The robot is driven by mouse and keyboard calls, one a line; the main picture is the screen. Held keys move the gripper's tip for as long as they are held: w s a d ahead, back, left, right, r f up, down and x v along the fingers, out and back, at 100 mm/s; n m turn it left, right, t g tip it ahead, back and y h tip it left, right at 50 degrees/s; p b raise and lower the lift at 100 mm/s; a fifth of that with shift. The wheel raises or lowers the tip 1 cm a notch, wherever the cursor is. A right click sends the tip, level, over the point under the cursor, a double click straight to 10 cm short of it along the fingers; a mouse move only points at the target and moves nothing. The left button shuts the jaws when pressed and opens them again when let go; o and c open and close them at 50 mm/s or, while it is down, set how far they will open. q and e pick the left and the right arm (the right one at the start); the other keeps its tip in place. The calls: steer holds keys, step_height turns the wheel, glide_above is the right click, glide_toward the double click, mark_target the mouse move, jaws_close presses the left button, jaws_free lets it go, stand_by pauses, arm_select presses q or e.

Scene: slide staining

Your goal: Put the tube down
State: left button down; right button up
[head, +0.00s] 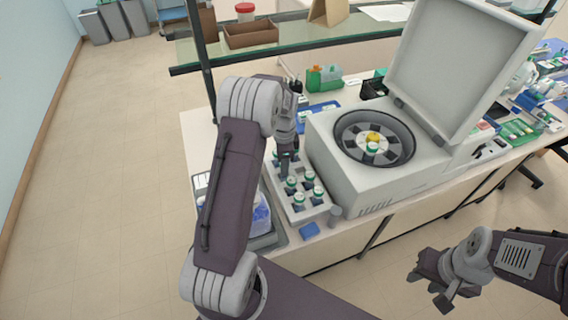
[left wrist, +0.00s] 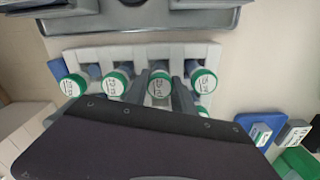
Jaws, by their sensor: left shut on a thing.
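A light grey rack (head: 300,215) holds several tubes with green-rimmed white caps (head: 318,192). It stands left of the open centrifuge. My left gripper (head: 289,158) points down over the rack's back part. In the left wrist view its two fingers stand on either side of a green-rimmed tube (left wrist: 160,84), shut on it, in line with the other tubes. The rack (left wrist: 190,52) shows there too; the tube's lower end is hidden, so I cannot tell how deep it sits. My right gripper (head: 428,287) is open and empty, off the bench's front edge.
The centrifuge (head: 330,150) has its lid (head: 465,65) raised; a yellow piece and a green-rimmed cap show in its rotor. A glass shelf (head: 290,50) runs behind.

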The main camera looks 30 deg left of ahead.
arm_select(q)
steer(key=shift+s+d+f, duration=0.1)
steer(key=shift+f, duration=0.1)
steer(key=shift+f, duration=0.15)
steer(key=c, duration=1.1)
jaws_free()
steer(key=shift+o, duration=0.2)
steer(key=shift+r, duration=0.35)
step_height(320, 180, up, 12)
